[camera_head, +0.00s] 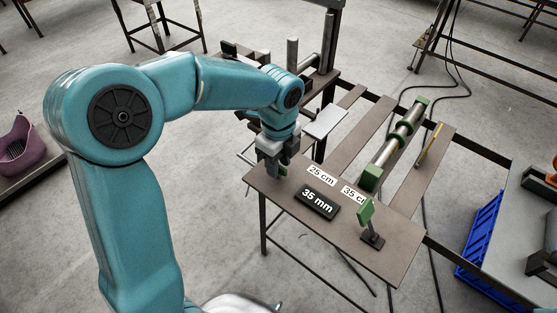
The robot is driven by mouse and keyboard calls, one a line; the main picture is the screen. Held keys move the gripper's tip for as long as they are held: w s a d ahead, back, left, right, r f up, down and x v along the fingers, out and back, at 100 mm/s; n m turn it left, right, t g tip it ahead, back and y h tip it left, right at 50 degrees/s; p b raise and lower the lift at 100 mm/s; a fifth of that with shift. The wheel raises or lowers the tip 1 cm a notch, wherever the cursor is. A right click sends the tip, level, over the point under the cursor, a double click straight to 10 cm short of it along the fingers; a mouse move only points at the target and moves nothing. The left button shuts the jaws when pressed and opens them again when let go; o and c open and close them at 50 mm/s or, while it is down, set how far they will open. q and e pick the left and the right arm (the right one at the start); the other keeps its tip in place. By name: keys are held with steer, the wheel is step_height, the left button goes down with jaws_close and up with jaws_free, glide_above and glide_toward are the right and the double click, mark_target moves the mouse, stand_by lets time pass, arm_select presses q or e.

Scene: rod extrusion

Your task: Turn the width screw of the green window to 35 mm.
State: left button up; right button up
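My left arm reaches in from the left over the table (390,245). My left gripper (278,168) points down at the table's left edge, and I cannot tell whether its fingers are apart or closed. A small green part (284,172) shows just beside the fingertips, mostly hidden by the gripper; I cannot tell whether they touch. The window's width screw cannot be made out. A black sign reading 35 mm (317,201) lies on the table, right of the gripper. White labels reading 25 cm (321,176) and 35 c, cut off (354,194), are behind it. My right gripper is not in view.
A green plate on a dark stand (370,226) stands at the table's front right. A grey rod with green holders (397,143) and a yellowish stick (431,145) lie behind. A blue crate (480,237) is at right. The table's front middle is clear.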

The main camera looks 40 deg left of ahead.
arm_select(q)
step_height(320, 180, up, 16)
steer(key=shift+r+p, duration=0.15)
steer(key=shift+p, duration=0.25)
steer(key=shift+s, duration=0.15)
stand_by(0.6)
